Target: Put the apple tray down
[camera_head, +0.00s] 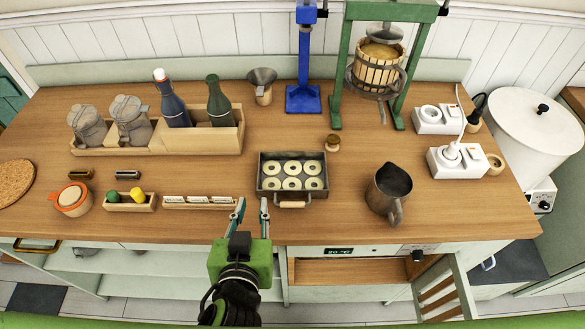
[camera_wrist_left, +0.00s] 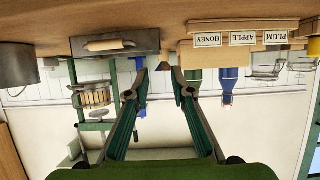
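The apple tray (camera_head: 261,183) is a dark metal tray with several pale apple rings and a wooden handle (camera_head: 292,204) on its front side. It rests flat on the wooden worktop near the front edge. My left gripper (camera_head: 252,205) is open and empty, just in front of the worktop edge and left of the handle, apart from it. In the left wrist view, which is upside down, the tray (camera_wrist_left: 140,42) shows at the upper left with its handle, outside the open fingers (camera_wrist_left: 160,76). My right gripper is not in view.
Label holders (camera_head: 199,204) lie left of the tray, and a dark metal jug (camera_head: 391,186) stands to its right. A unit with an open wooden-looking front (camera_head: 345,272) and a small display sits below the worktop. A chair (camera_head: 440,295) stands at the front right.

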